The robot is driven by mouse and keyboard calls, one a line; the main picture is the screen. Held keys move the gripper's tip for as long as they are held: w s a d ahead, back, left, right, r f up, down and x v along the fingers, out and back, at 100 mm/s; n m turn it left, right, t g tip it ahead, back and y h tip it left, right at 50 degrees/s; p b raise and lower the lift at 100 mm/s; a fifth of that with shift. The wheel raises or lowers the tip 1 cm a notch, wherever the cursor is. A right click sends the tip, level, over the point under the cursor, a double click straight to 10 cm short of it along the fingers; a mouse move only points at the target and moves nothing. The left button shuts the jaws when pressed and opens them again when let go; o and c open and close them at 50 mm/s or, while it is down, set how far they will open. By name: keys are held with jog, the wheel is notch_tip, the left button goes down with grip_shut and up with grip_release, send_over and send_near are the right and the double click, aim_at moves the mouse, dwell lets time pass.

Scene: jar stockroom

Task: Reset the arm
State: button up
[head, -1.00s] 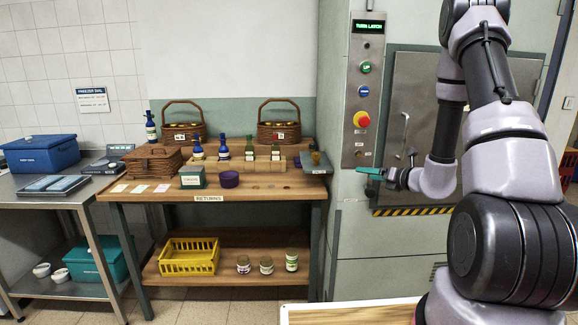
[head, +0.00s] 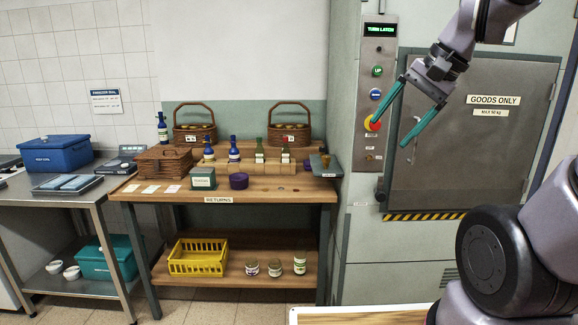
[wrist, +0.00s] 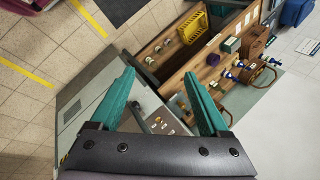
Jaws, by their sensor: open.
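My gripper (head: 406,122) has two teal fingers spread apart, with nothing between them. In the head view it hangs in the air at the upper right, in front of the steel hatch door (head: 470,130) and the control panel (head: 376,95). The fingers point down and to the left. In the wrist view the gripper (wrist: 160,90) also shows open and empty, with the panel and the returns bench (wrist: 205,75) seen beyond it, turned sideways. The panel display reads "TURN LATCH". A finger partly overlaps the panel's red and yellow button (head: 372,123) in the picture.
The wooden returns bench (head: 225,193) holds wicker baskets (head: 194,134), bottles, a purple pot (head: 239,181) and a green box (head: 202,179). Its lower shelf holds a yellow crate (head: 198,258) and several jars. A steel table (head: 60,193) stands left. Open floor shows in the wrist view.

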jog(key=s+d+r+n+t+h, duration=0.1)
jog(key=d+r+n+h, duration=0.1)
jog(key=s+d+r+n+t, duration=0.1)
jog(key=d, duration=0.1)
jog(key=shift+s+r+t+h, duration=0.3)
jog(key=shift+s+h, duration=0.05)
jog(key=shift+h, duration=0.05)
dwell(0.6)
